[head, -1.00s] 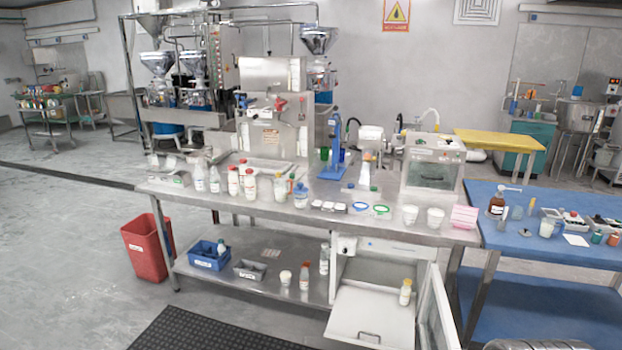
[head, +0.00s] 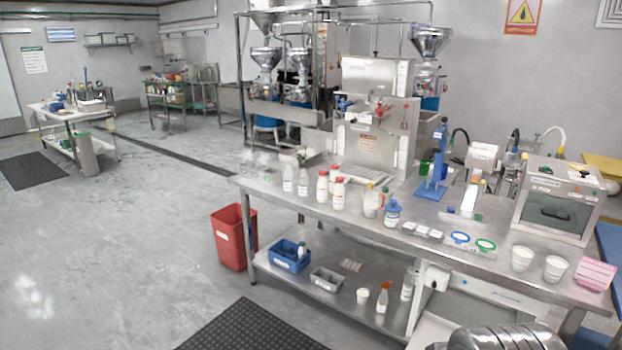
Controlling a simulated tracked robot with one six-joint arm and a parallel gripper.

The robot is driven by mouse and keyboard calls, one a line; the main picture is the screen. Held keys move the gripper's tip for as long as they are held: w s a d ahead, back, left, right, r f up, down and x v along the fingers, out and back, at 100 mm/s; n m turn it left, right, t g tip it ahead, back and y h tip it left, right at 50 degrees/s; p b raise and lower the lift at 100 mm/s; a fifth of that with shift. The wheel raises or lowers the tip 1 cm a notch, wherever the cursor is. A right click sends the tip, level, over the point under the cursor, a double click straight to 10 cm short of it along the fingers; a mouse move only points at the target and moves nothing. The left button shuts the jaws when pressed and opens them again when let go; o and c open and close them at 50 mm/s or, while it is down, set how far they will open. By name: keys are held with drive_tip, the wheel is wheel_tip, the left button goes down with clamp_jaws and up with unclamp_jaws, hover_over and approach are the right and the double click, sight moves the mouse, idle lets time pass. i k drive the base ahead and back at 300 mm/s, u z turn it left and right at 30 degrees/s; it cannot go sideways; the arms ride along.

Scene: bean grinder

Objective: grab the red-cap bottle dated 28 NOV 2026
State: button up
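Several white bottles stand on the left part of the steel table (head: 300,207). Three have red caps: one at the back (head: 334,177), one at the left (head: 322,187) and one at the front right (head: 339,194). Their date labels are too small to read, so I cannot tell which says 28 NOV 2026. A bottle with an orange-green top (head: 371,200) and a blue-topped one (head: 392,213) stand to the right. A red-topped bottle (head: 382,299) is on the lower shelf.
A red bin (head: 232,238) stands at the table's left end. A black floor mat (head: 262,327) lies in front. White cups (head: 522,259) and a pink box (head: 595,273) sit at the table's right end. The grey floor at left is largely open.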

sight(334, 172)
drive_tip(key=u, duration=0.45)
drive_tip(key=i, duration=0.75)
drive_tip(key=u, duration=0.5)
drive_tip(key=i, duration=1.65)
drive_tip(key=z, duration=0.45)
drive_tip(key=i, duration=1.3)
drive_tip(key=z, duration=0.55)
